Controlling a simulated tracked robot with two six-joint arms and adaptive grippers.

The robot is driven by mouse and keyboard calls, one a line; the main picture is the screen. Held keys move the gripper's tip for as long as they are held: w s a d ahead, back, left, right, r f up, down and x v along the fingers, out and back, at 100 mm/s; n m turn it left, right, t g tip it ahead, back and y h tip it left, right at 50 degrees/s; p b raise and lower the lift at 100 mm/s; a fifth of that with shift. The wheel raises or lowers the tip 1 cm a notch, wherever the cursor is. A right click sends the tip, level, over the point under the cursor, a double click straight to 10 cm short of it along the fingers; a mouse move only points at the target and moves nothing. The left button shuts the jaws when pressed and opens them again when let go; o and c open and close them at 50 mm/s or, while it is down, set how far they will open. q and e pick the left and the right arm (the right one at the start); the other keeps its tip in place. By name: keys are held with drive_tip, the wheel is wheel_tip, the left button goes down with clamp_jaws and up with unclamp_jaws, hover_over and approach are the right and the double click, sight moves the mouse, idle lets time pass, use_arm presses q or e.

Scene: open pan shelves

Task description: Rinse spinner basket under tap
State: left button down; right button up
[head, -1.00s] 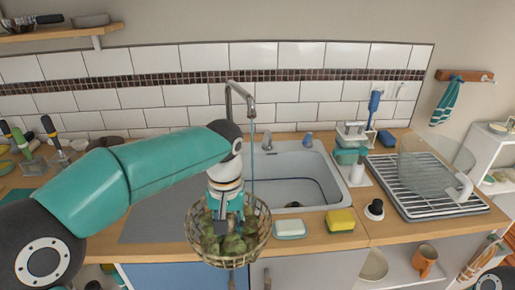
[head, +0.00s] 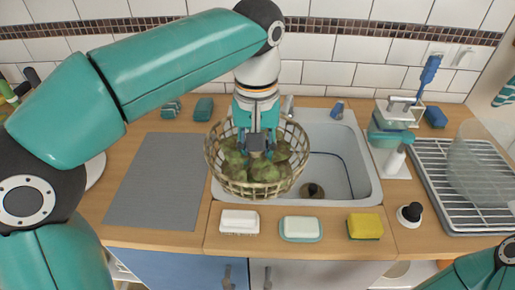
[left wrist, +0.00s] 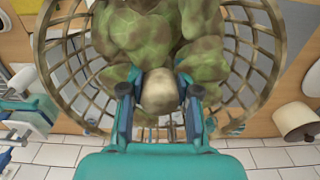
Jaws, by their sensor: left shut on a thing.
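The spinner basket (head: 258,188) is an openwork tan bowl filled with muddy green-brown produce (head: 240,165). It hangs roughly level over the left part of the sink (head: 345,165). My left gripper (head: 260,142) points down into the basket, its fingers shut on a pale knob at its middle. The left wrist view shows that knob (left wrist: 160,92) between both fingers, with the produce (left wrist: 150,35) behind it and basket ribs (left wrist: 245,60) around. The tap's spout and any water are hidden behind my left arm in the head view. My right gripper is out of view.
A white soap bar (head: 239,221), a soap on a green dish (head: 300,228), a yellow sponge (head: 365,225) and a black-headed brush (head: 410,213) line the front edge. A soap caddy (head: 393,125) and drying rack (head: 455,185) stand right. A grey mat (head: 158,180) lies left.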

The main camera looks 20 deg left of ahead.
use_arm(q)
drive_tip(key=w, duration=0.2)
drive_tip(key=w+p, duration=0.1)
drive_tip(key=shift+w+a+f, duration=0.25)
drive_tip(key=shift+f, duration=0.05)
drive_tip(key=w+a+f+p, duration=0.1)
drive_tip(key=w+f+p, duration=0.1)
drive_tip(key=w+p, duration=0.5)
drive_tip(key=shift+w+a, duration=0.35)
drive_tip(key=shift+w, duration=0.75)
drive_tip(key=shift+d+p, duration=0.15)
drive_tip(key=shift+p, duration=0.25)
drive_tip(key=shift+w+d+p, duration=0.1)
drive_tip(key=shift+d+p, duration=0.2)
drive_tip(key=shift+d, duration=0.1)
drive_tip(key=shift+a, duration=0.2)
drive_tip(key=shift+a, duration=0.4)
